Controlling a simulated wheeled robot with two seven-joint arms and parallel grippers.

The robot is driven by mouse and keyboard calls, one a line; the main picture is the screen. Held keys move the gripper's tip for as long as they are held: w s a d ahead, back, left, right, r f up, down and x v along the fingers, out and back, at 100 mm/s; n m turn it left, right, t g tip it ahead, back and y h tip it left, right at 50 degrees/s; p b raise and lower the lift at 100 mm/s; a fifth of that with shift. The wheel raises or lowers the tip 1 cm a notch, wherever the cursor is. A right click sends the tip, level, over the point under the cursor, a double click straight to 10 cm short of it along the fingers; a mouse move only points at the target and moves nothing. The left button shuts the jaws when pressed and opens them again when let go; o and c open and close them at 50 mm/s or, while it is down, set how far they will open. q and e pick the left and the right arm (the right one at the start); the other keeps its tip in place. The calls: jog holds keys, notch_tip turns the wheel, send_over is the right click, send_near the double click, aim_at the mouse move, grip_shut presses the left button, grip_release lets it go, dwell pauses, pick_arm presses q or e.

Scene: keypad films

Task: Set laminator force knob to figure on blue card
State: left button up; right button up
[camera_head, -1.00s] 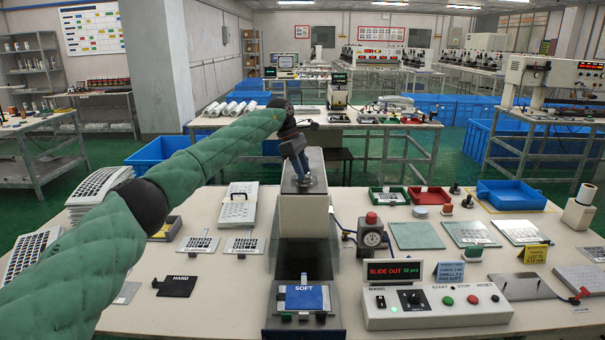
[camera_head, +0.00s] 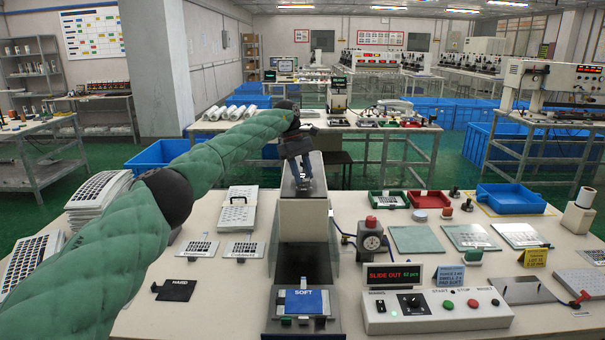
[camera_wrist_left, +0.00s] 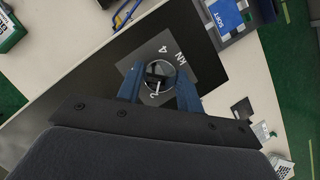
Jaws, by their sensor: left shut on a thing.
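The laminator (camera_head: 303,218) is a pale upright box with a dark top, standing at the middle of the table. Its force knob (camera_wrist_left: 158,74) is round, on a dark dial plate marked with 4, 2 and KN in the left wrist view. My left gripper (camera_wrist_left: 158,82) has its blue fingers on both sides of the knob, shut on it; in the head view the gripper (camera_head: 303,182) is over the laminator's top. The pointer's exact reading is unclear. The blue card (camera_head: 450,275) stands behind the control box; its small print is hard to read. My right gripper is not in view.
A SOFT slide (camera_head: 303,301) lies in front of the laminator and a HARD plate (camera_head: 175,290) to its left. The control box (camera_head: 437,311) has a red SLIDE OUT display. A gauge with a red top (camera_head: 372,240) stands close on the right. A yellow card (camera_head: 534,257) is farther right.

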pick_arm(q)
jog(key=shift+r, duration=0.1)
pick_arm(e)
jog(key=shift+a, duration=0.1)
pick_arm(q)
jog(key=o, duration=0.9)
jog(key=shift+o, duration=0.4)
jog(key=shift+w+r, duration=0.15)
jog(key=shift+r, duration=0.05)
jog(key=b+v, duration=0.1)
jog(key=v, duration=0.4)
jog(key=shift+a+r, duration=0.1)
jog(key=shift+r, duration=0.2)
jog(key=shift+v, duration=0.8)
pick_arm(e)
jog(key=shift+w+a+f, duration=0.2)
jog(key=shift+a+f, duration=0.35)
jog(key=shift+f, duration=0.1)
